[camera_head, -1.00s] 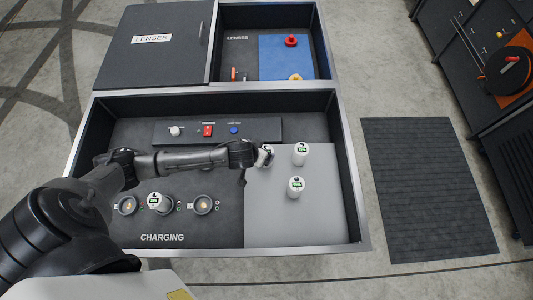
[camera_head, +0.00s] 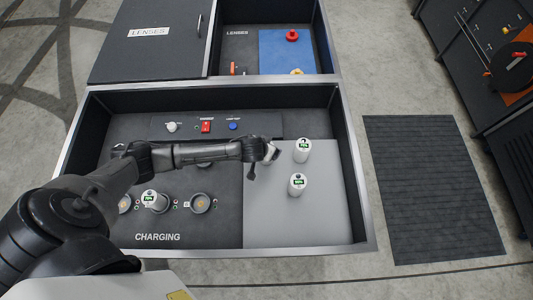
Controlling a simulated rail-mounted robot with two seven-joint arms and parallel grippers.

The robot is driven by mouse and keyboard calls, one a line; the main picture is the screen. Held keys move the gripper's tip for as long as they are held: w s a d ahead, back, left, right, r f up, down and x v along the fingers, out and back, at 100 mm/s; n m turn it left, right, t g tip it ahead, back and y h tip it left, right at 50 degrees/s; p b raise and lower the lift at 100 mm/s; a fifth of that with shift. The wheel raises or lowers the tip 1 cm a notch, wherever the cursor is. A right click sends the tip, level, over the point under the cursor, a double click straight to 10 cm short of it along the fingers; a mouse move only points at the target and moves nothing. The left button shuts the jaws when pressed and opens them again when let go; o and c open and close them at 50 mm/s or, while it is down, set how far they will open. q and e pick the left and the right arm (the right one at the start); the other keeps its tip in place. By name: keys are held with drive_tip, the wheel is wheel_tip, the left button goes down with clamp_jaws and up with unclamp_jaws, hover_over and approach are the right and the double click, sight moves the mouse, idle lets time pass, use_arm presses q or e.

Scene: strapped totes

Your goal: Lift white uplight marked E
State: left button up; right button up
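Several white uplights with small green displays are in the front tote. One stands on the grey pad at the back (camera_head: 302,151), one nearer the front (camera_head: 297,185), and one in a charging socket (camera_head: 150,199). The letters are too small to read. My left gripper (camera_head: 268,152) is low at the pad's back left edge. It is right at another white uplight (camera_head: 274,154), which it largely hides. I cannot tell whether its fingers are closed on it. My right gripper is not in view.
The tote's charging area (camera_head: 158,226) has round sockets, one empty at right (camera_head: 200,203). A switch panel (camera_head: 186,127) with white, red and blue controls lies behind my forearm. The tote's raised rim (camera_head: 362,190) surrounds everything. The pad's front is clear.

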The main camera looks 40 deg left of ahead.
use_arm(q)
drive_tip(key=shift+c, duration=0.3)
clamp_jaws()
idle(0.6)
